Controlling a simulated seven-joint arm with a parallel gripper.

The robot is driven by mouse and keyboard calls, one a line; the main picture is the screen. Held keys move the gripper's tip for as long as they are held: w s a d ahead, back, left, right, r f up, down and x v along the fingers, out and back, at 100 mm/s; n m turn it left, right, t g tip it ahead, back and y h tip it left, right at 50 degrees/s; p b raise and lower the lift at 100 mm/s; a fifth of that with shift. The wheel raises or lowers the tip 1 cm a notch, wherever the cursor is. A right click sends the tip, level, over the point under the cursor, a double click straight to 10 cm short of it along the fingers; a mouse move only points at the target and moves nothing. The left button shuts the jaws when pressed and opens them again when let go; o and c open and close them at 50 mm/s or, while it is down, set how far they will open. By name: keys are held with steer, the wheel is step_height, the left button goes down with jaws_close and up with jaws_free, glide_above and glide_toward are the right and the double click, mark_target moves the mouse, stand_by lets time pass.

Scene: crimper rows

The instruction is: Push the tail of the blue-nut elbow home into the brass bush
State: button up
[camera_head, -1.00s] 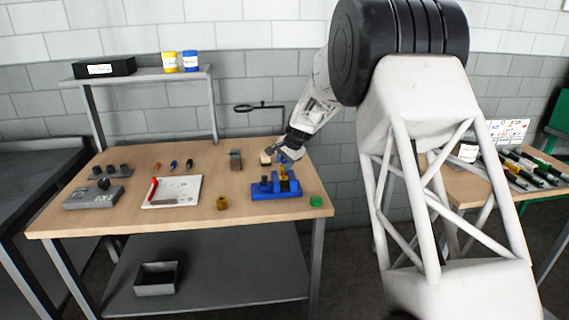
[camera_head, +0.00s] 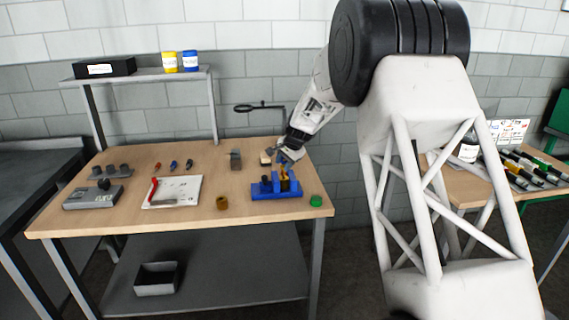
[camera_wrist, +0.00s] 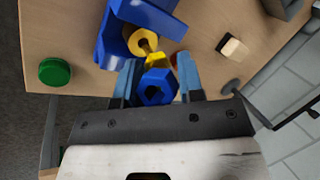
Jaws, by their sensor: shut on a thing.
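My gripper (camera_wrist: 156,82) is shut on the blue-nut elbow (camera_wrist: 157,87), with a blue finger on each side of its blue hex nut. The elbow's yellow body shows just beyond the nut, and its thin tail points to the brass bush (camera_wrist: 143,41). The tail's end appears at the bush's mouth; I cannot tell how deep it sits. The bush is held in the blue fixture (camera_wrist: 110,42). In the head view, my gripper (camera_head: 288,157) is over the blue fixture (camera_head: 277,193), and the elbow is mostly hidden.
A green cap (camera_head: 316,201) lies right of the fixture, near the table's right edge. A small wood-topped block (camera_head: 265,158) and a grey block (camera_head: 235,159) are behind. A white tray (camera_head: 190,200) lies further left.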

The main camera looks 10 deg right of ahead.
steer(key=shift+f, duration=1.7)
stand_by(0.6)
steer(key=o, duration=0.9)
steer(key=shift+o, duration=0.8)
steer(key=shift+f, duration=0.1)
steer(key=shift+s+f, duration=0.1)
steer(key=shift+d, duration=0.1)
steer(key=v, duration=0.8)
steer(key=shift+r, duration=0.3)
steer(key=shift+w, duration=0.2)
